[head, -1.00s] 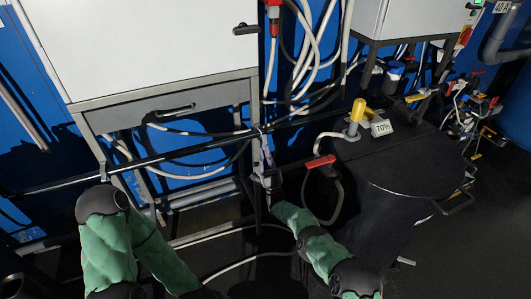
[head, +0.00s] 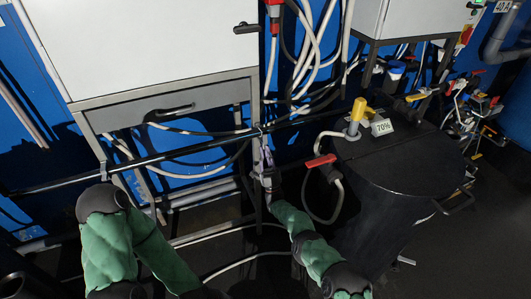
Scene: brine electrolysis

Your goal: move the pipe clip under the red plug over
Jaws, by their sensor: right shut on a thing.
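A red plug (head: 274,8) hangs at the top, left of the white cables. Below it, a black pipe (head: 205,150) runs across the front of the frame, and the small dark pipe clip (head: 261,129) sits on it by the grey post. My right gripper (head: 266,154) reaches up from below to this spot and is shut on the clip. Its fingers are small and dark here, so the exact contact is hard to see. My left arm shows at the lower left, but its gripper is out of view.
A black tank (head: 400,175) with a 70% sign (head: 381,127) and a yellow-capped fitting (head: 357,110) stands to the right. A red-handled connector (head: 320,161) with a looping hose is close right of my right gripper. A grey cabinet (head: 160,45) stands left.

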